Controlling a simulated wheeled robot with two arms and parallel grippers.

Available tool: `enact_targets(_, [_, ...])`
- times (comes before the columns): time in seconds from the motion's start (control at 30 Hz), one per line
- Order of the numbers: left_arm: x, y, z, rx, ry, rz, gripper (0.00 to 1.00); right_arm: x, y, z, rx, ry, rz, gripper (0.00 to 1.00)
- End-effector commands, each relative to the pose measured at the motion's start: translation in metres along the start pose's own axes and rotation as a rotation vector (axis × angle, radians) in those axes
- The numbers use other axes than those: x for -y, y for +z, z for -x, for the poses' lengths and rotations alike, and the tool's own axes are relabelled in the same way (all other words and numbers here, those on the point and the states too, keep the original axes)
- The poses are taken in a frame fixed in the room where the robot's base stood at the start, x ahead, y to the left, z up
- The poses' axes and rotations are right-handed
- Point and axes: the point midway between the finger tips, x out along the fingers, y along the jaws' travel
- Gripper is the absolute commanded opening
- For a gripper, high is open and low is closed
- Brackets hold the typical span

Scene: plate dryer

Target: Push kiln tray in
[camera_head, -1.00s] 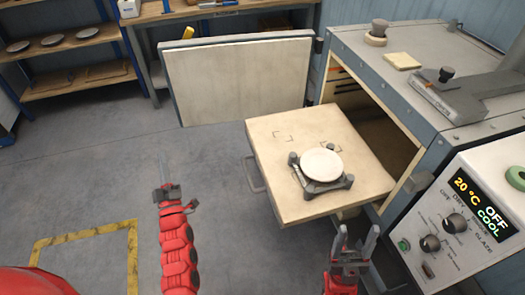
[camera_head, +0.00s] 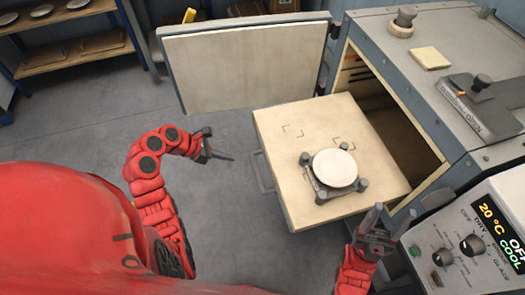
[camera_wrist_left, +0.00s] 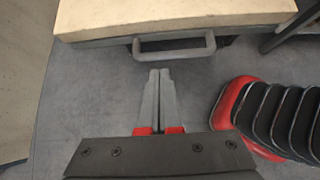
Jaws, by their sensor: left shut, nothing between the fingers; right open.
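The kiln tray (camera_head: 285,165) is a pale slab slid out from the kiln's open chamber (camera_head: 400,135). A white plate (camera_head: 335,168) rests on a dark stand (camera_head: 322,191) on the tray. A grey handle (camera_head: 263,172) is on the tray's left front edge; the handle also shows in the left wrist view (camera_wrist_left: 175,52). My left gripper (camera_head: 228,157) is shut and empty, apart from the handle and pointing toward it. In the left wrist view the fingertips (camera_wrist_left: 160,73) are just short of the handle. My right gripper (camera_head: 377,222) is open and empty by the tray's near right corner.
The kiln door (camera_head: 245,65) stands open behind the tray. A control panel (camera_head: 480,235) is at the right. Shelves with several plates (camera_head: 62,45) stand at the far left. The floor (camera_head: 75,135) left of the tray is clear.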

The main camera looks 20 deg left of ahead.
Motion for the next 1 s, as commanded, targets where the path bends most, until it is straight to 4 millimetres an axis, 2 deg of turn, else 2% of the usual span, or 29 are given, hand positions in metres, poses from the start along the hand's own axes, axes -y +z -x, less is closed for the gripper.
enact_targets(0.13, [0.004,-0.002,-0.01,-0.002,-0.016,0.008,0.0,0.0,0.001,0.007,0.0,0.0,0.0,0.59])
enact_targets(0.23, [0.004,-0.003,-0.028,0.0,-0.014,0.005,0.0,0.001,0.003,0.016,0.0,0.0,0.0,0.59])
enact_targets(0.3, [0.004,0.002,-0.038,-0.003,-0.016,0.005,0.0,0.0,0.001,0.006,0.0,0.0,0.0,0.59])
enact_targets(0.6, [0.005,0.001,-0.101,-0.004,-0.015,0.006,0.0,0.0,-0.001,-0.006,0.0,0.0,0.0,0.59])
enact_targets(0.73, [0.004,0.018,-0.114,-0.003,-0.01,0.001,0.0,-0.001,-0.003,-0.015,0.0,0.0,0.0,0.59])
enact_targets(1.0, [0.003,0.028,-0.127,-0.003,-0.01,0.004,0.0,-0.001,-0.003,-0.018,0.0,0.0,0.0,0.59])
